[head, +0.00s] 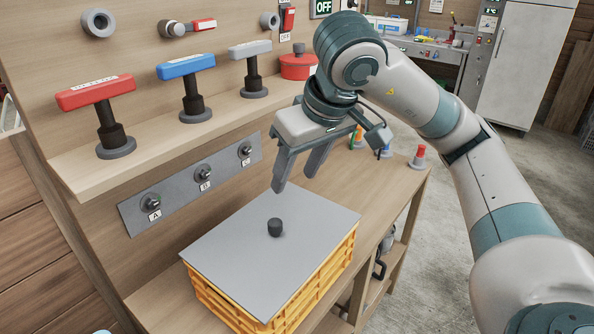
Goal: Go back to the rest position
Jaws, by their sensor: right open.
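My right gripper (298,172) is open, its two fingers pointing down with nothing between them. It hangs above the back right part of a grey lid (235,265). The lid has a dark knob (275,227) in its middle and lies on a yellow crate (318,283) on the wooden bench. The gripper is apart from the knob, up and to its right in the picture. My right arm reaches in from the right. My left gripper is not in view.
A shelf behind carries red (96,92), blue (186,67) and grey (249,50) T-handles and a red pot (298,67). A panel with switches (152,204) sits below. Small coloured pieces, one red (419,157), stand at the bench's right. Open floor (428,260) lies to the right.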

